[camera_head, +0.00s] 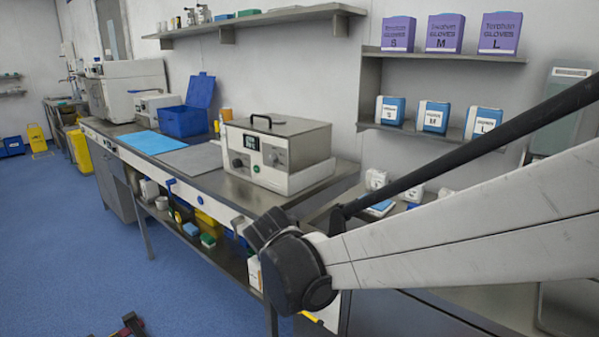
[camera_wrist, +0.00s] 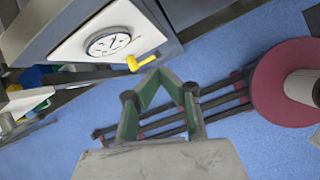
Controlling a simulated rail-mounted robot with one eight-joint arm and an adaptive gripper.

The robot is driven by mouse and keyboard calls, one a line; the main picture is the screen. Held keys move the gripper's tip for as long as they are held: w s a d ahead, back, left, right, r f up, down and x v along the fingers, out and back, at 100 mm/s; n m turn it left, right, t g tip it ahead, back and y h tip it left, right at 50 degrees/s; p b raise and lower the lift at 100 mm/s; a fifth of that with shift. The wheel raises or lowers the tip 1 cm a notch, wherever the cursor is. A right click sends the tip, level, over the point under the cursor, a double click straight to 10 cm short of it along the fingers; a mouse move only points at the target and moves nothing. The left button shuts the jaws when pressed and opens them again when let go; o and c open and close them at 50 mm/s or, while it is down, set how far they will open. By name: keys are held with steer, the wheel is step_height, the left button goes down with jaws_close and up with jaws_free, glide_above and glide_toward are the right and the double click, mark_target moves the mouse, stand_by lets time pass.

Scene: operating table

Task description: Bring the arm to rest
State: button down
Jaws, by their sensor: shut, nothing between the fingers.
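My gripper (camera_wrist: 158,82) shows in the wrist view with its green-grey fingers drawn together at the tips. It is shut and holds nothing. It hangs over the blue floor, close to the front of a cabinet with a round dial and a yellow handle (camera_wrist: 146,62). In the head view my pale arm link crosses the right side and ends at a dark joint beside the bench front. The gripper itself does not show in the head view.
A steel bench (camera_head: 216,180) runs along the wall, bearing a grey device (camera_head: 275,153), a blue box (camera_head: 184,122) and a blue mat (camera_head: 150,142). Shelves above hold purple glove boxes (camera_head: 443,33). The blue floor (camera_head: 70,240) at left is mostly clear.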

steer(key=s+d+r+m+t+y+p, duration=0.1)
steer(key=s+d+r+m, duration=0.5)
steer(key=m, duration=0.6)
steer(key=s+d+r+m+t+y+p, duration=0.1)
steer(key=s+d+r+m+y+p, duration=0.2)
steer(key=s+d+m, duration=0.8)
steer(key=shift+s+r+m+t+p, duration=0.35)
steer(key=shift+s+r+p, duration=0.6)
steer(key=shift+r, duration=1.05)
steer(key=shift+w, duration=0.1)
